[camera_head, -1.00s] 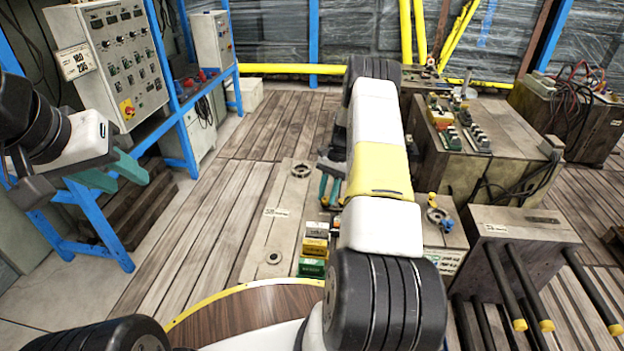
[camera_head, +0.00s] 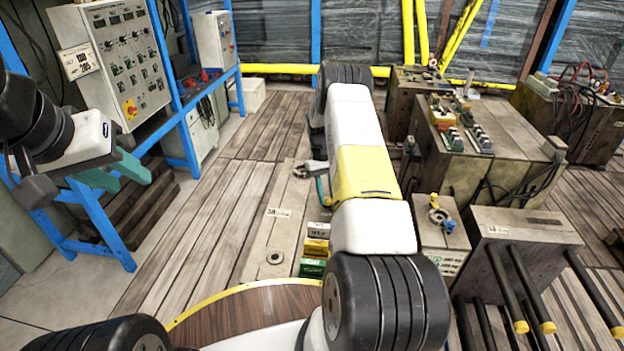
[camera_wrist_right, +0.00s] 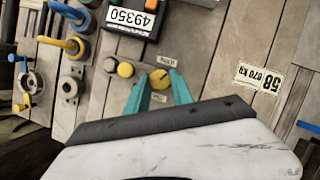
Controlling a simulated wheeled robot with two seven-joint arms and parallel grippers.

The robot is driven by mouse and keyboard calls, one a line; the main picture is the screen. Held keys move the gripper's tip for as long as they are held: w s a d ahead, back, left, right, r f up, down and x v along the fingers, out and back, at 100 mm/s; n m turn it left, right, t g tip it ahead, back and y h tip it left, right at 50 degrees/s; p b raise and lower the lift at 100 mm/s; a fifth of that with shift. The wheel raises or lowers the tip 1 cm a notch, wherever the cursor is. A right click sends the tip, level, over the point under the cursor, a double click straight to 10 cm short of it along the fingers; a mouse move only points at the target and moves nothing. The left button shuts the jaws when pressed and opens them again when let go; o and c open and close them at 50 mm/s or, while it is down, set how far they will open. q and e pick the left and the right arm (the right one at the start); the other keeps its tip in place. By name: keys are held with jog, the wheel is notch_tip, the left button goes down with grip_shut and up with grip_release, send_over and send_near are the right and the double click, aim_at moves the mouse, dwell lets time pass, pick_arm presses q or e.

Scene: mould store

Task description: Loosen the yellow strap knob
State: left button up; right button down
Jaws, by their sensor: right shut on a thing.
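In the right wrist view a round yellow knob (camera_wrist_right: 159,79) sits between the teal fingers of my right gripper (camera_wrist_right: 161,74), which is shut on it. A small label lies below it, too small to read. A second yellow knob (camera_wrist_right: 125,69) stands just left of the fingers, apart from them. In the head view my right arm hides the knobs and most of the right gripper; only a teal finger shows. My left gripper (camera_head: 118,174) is at the left, its teal fingers apart and empty, in front of the blue frame.
In the head view a control cabinet (camera_head: 113,62) stands at the left, and blocks with black bars (camera_head: 525,250) at the right. The plank floor at left centre is clear.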

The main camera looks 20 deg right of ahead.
jog(key=n+h, duration=0.1)
jog(key=n, duration=0.2)
jog(key=n+h, duration=0.1)
jog(key=n, duration=0.1)
jog(key=shift+a+n+t, duration=0.2)
jog(key=shift+n+t, duration=0.1)
jog(key=shift+n, duration=0.1)
dwell(0.4)
jog(key=c, duration=1.1)
grip_release()
jog(key=v, duration=0.7)
jog(key=shift+a+r, duration=0.2)
jog(key=shift+r, duration=0.15)
